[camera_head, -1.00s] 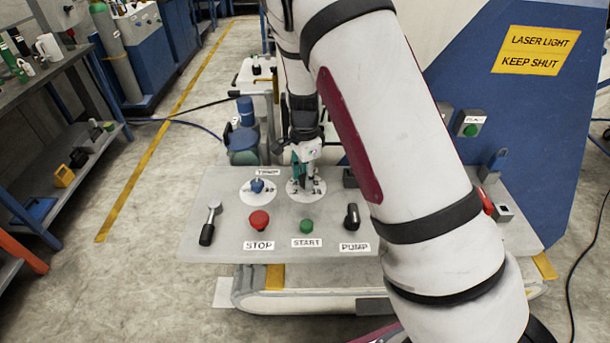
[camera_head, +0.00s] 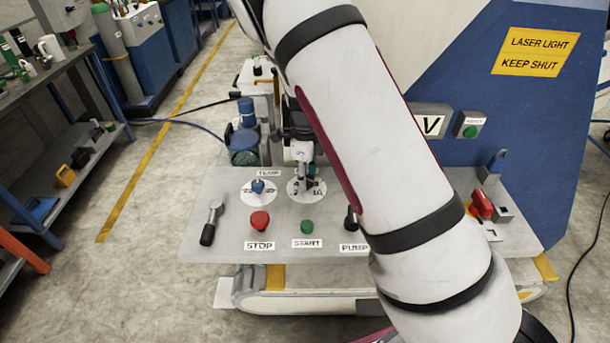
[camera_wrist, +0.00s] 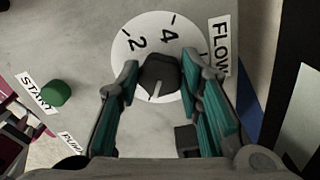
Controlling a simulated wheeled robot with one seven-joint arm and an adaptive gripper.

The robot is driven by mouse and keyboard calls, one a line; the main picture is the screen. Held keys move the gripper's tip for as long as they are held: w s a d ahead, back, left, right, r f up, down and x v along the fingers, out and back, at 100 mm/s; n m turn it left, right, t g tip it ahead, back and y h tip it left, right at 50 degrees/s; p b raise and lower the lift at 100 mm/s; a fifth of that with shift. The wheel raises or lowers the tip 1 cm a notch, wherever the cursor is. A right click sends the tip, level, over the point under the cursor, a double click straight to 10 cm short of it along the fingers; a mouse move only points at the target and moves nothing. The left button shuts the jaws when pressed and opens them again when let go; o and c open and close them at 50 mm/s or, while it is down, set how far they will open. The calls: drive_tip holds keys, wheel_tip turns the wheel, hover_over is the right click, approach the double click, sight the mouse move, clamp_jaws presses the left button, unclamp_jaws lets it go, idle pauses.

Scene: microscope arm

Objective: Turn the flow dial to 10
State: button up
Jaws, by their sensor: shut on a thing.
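The flow dial is a dark knob (camera_wrist: 158,72) on a round white scale plate (camera_wrist: 126,52), beside the FLOW label (camera_wrist: 220,47). The numbers 2 and 4 show in the wrist view. The knob's pale pointer line faces the lower part of the plate, away from them; the number there cannot be read. My gripper (camera_wrist: 160,63) is shut on the knob, with a teal-padded finger on each side. In the head view my gripper (camera_head: 305,177) stands over the scale plate (camera_head: 306,198) and hides the knob.
The TEMP dial (camera_head: 258,186) is just left. The red STOP button (camera_head: 259,221), green START button (camera_head: 307,227) and PUMP switch (camera_head: 350,218) are in front. A lever (camera_head: 211,224) is at left, a red handle (camera_head: 481,204) at right. My arm covers the panel's right-centre.

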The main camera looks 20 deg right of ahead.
idle(0.5)
drive_tip(key=o, duration=1.2)
drive_tip(key=shift+c, duration=0.2)
wheel_tip(320, 180, up, 12)
